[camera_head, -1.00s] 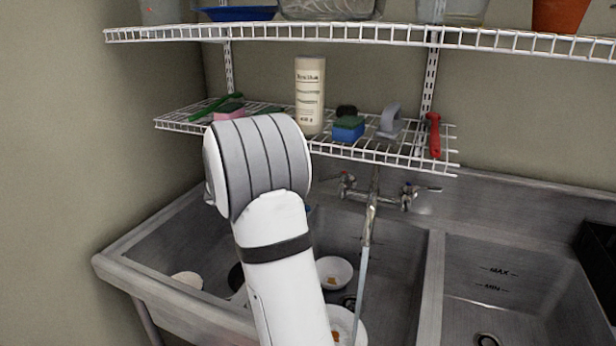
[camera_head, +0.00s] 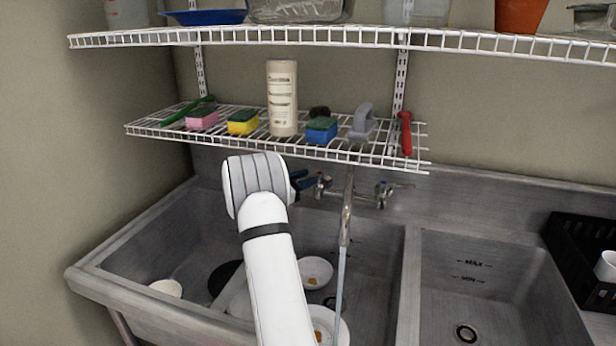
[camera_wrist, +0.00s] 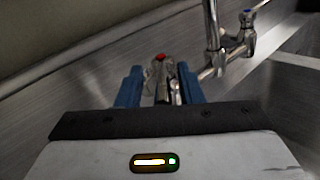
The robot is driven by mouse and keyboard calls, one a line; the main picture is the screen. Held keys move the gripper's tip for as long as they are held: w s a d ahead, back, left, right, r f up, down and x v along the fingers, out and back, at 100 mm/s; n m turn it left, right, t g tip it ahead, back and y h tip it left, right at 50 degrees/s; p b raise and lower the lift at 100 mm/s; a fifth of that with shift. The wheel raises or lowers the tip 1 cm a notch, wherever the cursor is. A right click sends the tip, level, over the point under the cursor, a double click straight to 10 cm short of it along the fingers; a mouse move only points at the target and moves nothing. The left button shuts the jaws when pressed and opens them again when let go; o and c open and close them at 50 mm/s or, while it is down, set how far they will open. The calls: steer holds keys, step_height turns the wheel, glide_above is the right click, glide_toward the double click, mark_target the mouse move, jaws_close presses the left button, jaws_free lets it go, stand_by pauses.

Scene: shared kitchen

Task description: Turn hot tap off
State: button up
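The hot tap (camera_head: 322,184), with a red mark, is at the left end of the chrome mixer on the sink's back wall. In the wrist view the hot tap (camera_wrist: 160,66) appears between the blue fingertips of my gripper (camera_wrist: 159,84). The fingers stand apart with gaps beside the handle, and no firm contact shows. In the head view my gripper (camera_head: 301,181) is just left of the tap, mostly hidden behind my arm. The spout (camera_head: 347,210) has a stream of water running from it. The blue-marked cold tap (camera_head: 383,192) is on the right.
Dishes, including a white bowl (camera_head: 315,271), lie in the left basin. The right basin (camera_head: 470,270) looks empty. A wire shelf (camera_head: 220,137) with sponges and a bottle hangs above the taps. A black rack (camera_head: 585,255) stands at the far right.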

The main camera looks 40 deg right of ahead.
steer(key=shift+d, duration=0.35)
steer(key=shift+c, duration=0.5)
steer(key=shift+s, duration=0.1)
jaws_close()
